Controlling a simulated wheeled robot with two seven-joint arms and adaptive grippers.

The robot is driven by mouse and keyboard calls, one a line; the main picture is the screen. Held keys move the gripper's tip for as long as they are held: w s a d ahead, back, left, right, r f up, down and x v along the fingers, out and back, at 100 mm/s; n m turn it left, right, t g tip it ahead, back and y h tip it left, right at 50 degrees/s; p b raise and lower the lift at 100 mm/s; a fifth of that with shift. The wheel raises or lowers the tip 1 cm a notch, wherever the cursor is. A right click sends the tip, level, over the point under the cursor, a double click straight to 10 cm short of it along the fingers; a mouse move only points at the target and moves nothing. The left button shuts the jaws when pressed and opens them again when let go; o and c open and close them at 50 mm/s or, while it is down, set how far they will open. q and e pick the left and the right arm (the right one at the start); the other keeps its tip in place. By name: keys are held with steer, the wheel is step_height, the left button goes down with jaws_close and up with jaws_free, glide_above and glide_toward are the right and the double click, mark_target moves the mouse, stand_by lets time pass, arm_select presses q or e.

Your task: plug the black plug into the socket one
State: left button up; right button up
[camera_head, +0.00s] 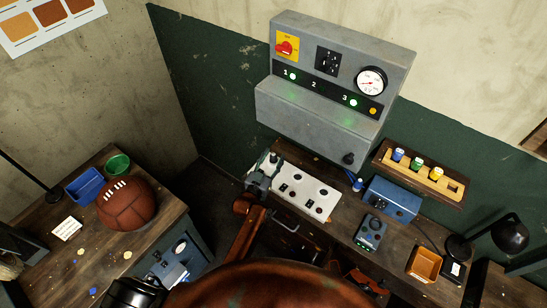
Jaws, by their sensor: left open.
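A white socket panel (311,188) with several round sockets and small dark switches lies on the workbench below the grey wall box. My left gripper (261,176) is dark and sits at the left end of this panel. It is open, and its fingers partly cover that end. A small black piece (273,158) shows by the fingers; I cannot tell if it is the black plug or part of the gripper. Another black knob-like piece (348,158) sits at the lower right of the wall box. Socket numbers on the panel are too small to read.
The grey wall box (318,108) carries lights numbered 1 to 3, a red switch and a gauge. Right on the bench are a blue box (391,199), a dark meter (371,232), an orange tray (423,264) and a black lamp (508,236). A leather ball (126,205) lies on the left table.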

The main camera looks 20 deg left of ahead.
arm_select(q)
steer(key=s, duration=0.4)
steer(key=s+a, duration=0.1)
steer(key=s, duration=0.6)
steer(key=shift+s+a, duration=0.35)
steer(key=shift+s, duration=0.05)
steer(key=s+a+f+n+g+y, duration=0.1)
steer(key=s+a+f+g, duration=0.3)
steer(key=s, duration=0.7)
steer(key=s+a+f+g+y, duration=0.1)
steer(key=s+a+g, duration=0.45)
steer(key=s, duration=0.55)
steer(key=s+a+f+n+g+y, duration=0.1)
steer(key=s+a+f+g+y, duration=0.25)
steer(key=s, duration=0.75)
step_height(320, 180, down, 31)
steer(key=s+g+h+b, duration=0.1)
steer(key=s+g+h, duration=0.1)
steer(key=g+h, duration=0.1)
steer(key=s+f+m+b, duration=0.1)
steer(key=s+f, duration=1.6)
steer(key=s, duration=0.2)
steer(key=shift+d+f+g, duration=0.2)
steer(key=shift+d+g, duration=0.2)
